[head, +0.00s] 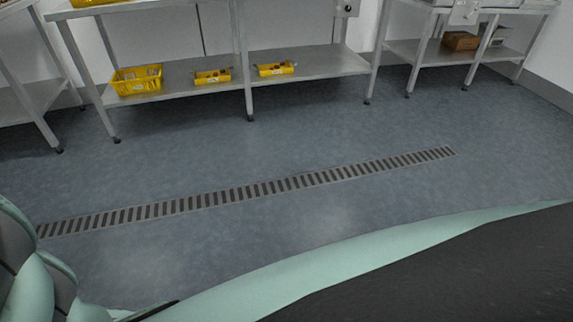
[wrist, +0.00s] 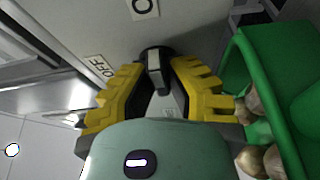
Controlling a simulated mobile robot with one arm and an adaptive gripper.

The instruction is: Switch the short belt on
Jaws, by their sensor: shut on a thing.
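In the wrist view a black rotary knob (wrist: 153,58) with a grey bar across it sits on a pale grey panel (wrist: 195,25). My gripper (wrist: 157,78), with yellow stepped fingers, is shut on the knob, one finger on each side. An OFF label (wrist: 98,67) is to the left of the knob. A second label (wrist: 145,7) above the knob is cut off by the frame edge, with only a round letter showing. The belt cannot be made out in the wrist view, and my gripper is not in the head view.
A green crate (wrist: 240,60) with brown rounded items (wrist: 255,160) stands close on the right in the wrist view. In the head view, steel tables hold a yellow crate (head: 120,86) and yellow boxes (head: 275,70) on their lower shelf. The floor with a drain grate (head: 250,191) is clear.

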